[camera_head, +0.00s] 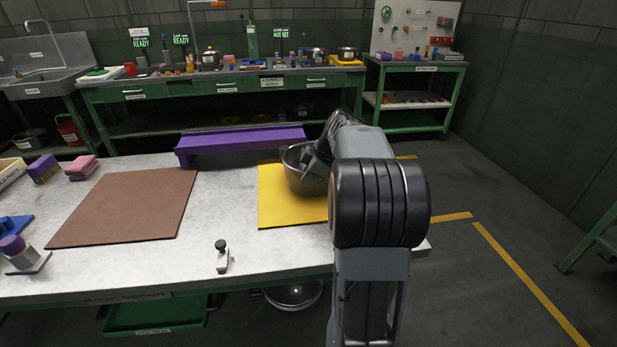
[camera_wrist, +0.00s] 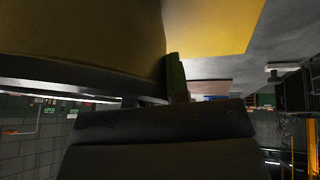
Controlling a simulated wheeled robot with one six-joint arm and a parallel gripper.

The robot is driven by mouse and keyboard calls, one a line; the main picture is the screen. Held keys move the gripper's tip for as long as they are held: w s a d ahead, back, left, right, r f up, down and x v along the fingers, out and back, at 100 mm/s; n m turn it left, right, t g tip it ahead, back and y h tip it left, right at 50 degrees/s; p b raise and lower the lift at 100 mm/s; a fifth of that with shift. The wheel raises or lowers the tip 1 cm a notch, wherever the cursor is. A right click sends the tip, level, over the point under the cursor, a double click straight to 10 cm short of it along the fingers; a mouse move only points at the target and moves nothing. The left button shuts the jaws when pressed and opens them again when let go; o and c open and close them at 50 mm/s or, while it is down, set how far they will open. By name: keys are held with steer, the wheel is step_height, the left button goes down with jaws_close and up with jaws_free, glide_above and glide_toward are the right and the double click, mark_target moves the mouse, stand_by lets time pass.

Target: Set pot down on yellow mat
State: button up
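The metal pot (camera_head: 294,180) is upright over the back part of the yellow mat (camera_head: 280,213). I cannot tell whether its base touches the mat. My gripper (camera_head: 307,177) is at the pot's right side, its green finger against the pot, and looks shut on it. My arm hides the pot's right side and the mat's right part. In the wrist view the pot (camera_wrist: 80,35) fills the upper left, close against a green finger (camera_wrist: 175,78). The other finger is hidden. The mat (camera_wrist: 215,25) shows at the top.
A purple rack (camera_head: 240,143) stands just behind the mat. A brown mat (camera_head: 130,205) lies to the left, with bare table between. A small clamp-like fixture (camera_head: 222,258) stands near the front edge. Sponges, brushes and a blue item are at the far left.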

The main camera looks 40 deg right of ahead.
steer(key=o, duration=0.5)
steer(key=w+p+v, duration=0.1)
steer(key=p+v, duration=0.2)
steer(key=v, duration=0.4)
steer(key=w+a+r+p+v, duration=0.1)
steer(key=p+v, duration=0.3)
steer(key=v, duration=0.4)
steer(key=w+a+r+p+v, duration=0.1)
steer(key=p+v, duration=0.2)
steer(key=v, duration=0.4)
steer(key=shift+w+r+p, duration=0.1)
steer(key=shift+r+p, duration=0.25)
steer(key=shift+p, duration=0.05)
